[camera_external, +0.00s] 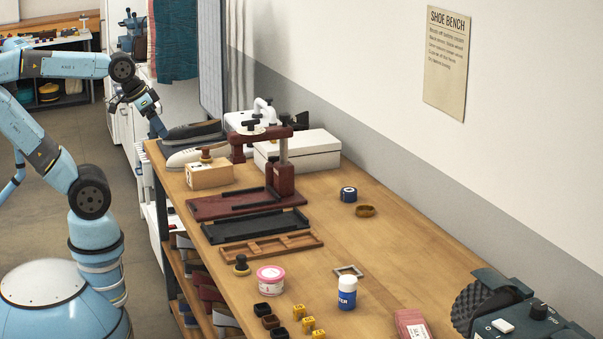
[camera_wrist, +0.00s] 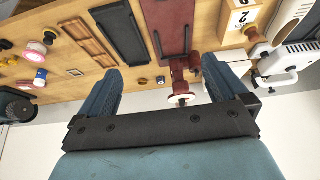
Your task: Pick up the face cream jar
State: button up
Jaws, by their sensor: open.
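A small dark blue jar (camera_external: 348,194) stands farther back, by the wall side. My gripper (camera_external: 160,130) is open and empty at the far end of the bench, beside the shoes and well away from the pink jar. In the wrist view its two fingers (camera_wrist: 160,76) are spread apart with nothing gripped.
A blue-and-white bottle (camera_external: 347,293) and a dark-knobbed tool (camera_external: 241,265) stand near the pink jar. Small blocks (camera_external: 270,321) lie in front. Trays (camera_external: 272,246), a dark red press (camera_external: 281,178) and a wooden block box (camera_external: 209,174) lie toward my gripper. The bench's right middle is mostly clear.

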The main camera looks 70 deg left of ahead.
jog(key=shift+d, duration=0.1)
jog(key=n+g+h, duration=0.9)
jog(key=n+h, duration=0.4)
jog(key=n, duration=0.2)
send_near(271, 270)
jog(key=x, duration=0.7)
jog(key=shift+d+f, duration=0.15)
jog(key=shift+f, duration=0.2)
jog(key=shift+x, duration=2.75)
jog(key=shift+s+r, duration=0.15)
jog(key=shift+r, duration=0.05)
jog(key=c, duration=1.1)
jog(key=shift+r, duration=0.1)
jog(key=shift+c, duration=0.2)
